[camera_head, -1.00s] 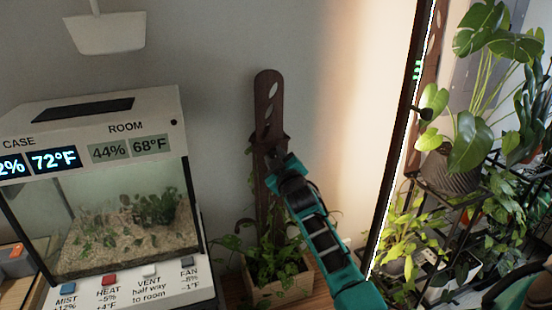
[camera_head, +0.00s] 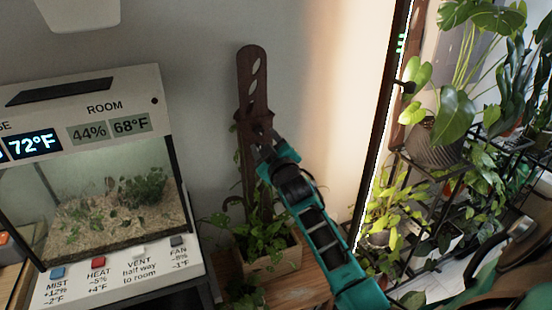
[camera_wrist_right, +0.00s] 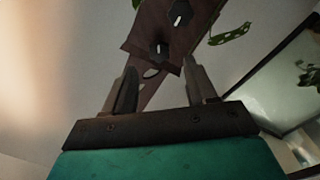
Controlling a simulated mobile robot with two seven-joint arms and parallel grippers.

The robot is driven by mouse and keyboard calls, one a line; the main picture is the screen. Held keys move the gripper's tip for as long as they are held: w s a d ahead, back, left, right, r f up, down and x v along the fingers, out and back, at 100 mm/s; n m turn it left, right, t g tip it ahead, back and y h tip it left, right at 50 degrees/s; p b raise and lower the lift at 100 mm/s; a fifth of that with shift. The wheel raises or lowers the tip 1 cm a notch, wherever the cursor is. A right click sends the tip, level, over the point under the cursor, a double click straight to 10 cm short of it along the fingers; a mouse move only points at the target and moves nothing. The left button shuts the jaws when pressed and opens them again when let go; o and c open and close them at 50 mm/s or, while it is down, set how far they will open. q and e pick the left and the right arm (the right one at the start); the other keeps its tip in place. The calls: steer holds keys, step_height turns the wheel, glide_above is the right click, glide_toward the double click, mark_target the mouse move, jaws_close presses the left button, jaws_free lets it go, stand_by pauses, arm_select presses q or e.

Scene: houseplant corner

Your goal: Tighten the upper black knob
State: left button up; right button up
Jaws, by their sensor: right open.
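A brown slotted plank (camera_head: 247,85) stands upright behind a planter box. In the right wrist view, two black knobs with white marks show on the brown board: one knob (camera_wrist_right: 181,16) near the top edge and another knob (camera_wrist_right: 159,48) nearer my fingers. I cannot tell from the picture which is the upper one. My right gripper (camera_head: 261,152) is in front of the plank's middle. In the right wrist view, its fingers (camera_wrist_right: 161,78) are apart and empty, with the nearer knob beyond the gap. In the head view the gripper hides the knobs. My left gripper is out of view.
A planter box (camera_head: 274,266) with leafy plants stands at the plank's foot. A terrarium case (camera_head: 85,85) with displays and buttons stands at the left. A dark upright post (camera_head: 385,125) and a black plant rack (camera_head: 420,165) are at the right.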

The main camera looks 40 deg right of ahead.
steer(key=v, duration=0.8)
steer(key=s+a+f+m+g+y, duration=0.1)
steer(key=s+a+f+g+y, duration=0.2)
steer(key=s+a+f, duration=0.6)
steer(key=s+a+f+g+y, duration=0.3)
steer(key=s+a+f, duration=0.6)
steer(key=f, duration=0.5)
steer(key=s+y, duration=0.1)
steer(key=s, duration=0.1)
steer(key=shift+s+a+m+g, duration=0.15)
steer(key=shift+s+m+g, duration=0.25)
steer(key=shift+f, duration=0.1)
steer(key=shift+w, duration=0.1)
